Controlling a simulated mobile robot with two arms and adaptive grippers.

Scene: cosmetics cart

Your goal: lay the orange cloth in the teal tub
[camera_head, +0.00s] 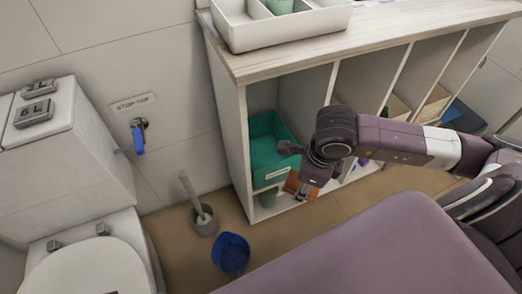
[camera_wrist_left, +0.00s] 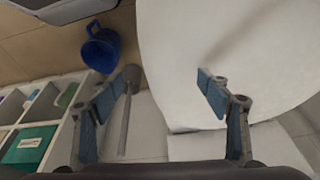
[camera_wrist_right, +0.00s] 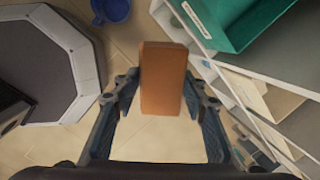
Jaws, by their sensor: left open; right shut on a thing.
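The teal tub (camera_head: 262,168) sits in the leftmost opening of the white shelf unit, with a pale label on its front. It also shows in the right wrist view (camera_wrist_right: 240,25) at the upper right and in the left wrist view (camera_wrist_left: 30,146). My right gripper (camera_wrist_right: 161,84) is shut on the orange cloth (camera_wrist_right: 163,75), which looks like a flat folded block. In the head view the right gripper (camera_head: 306,172) is in front of the shelf, just right of the tub, with the orange cloth (camera_head: 299,188) low beneath it. My left gripper (camera_wrist_left: 168,82) is open and empty.
Shelf dividers (camera_head: 326,90) and the wooden top (camera_head: 300,58) bound the tub's opening. A white tray (camera_head: 285,32) stands on top. A blue bucket (camera_head: 231,253) and a toilet brush (camera_head: 204,220) stand on the floor, left of the shelf. A toilet (camera_head: 85,270) is at the left.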

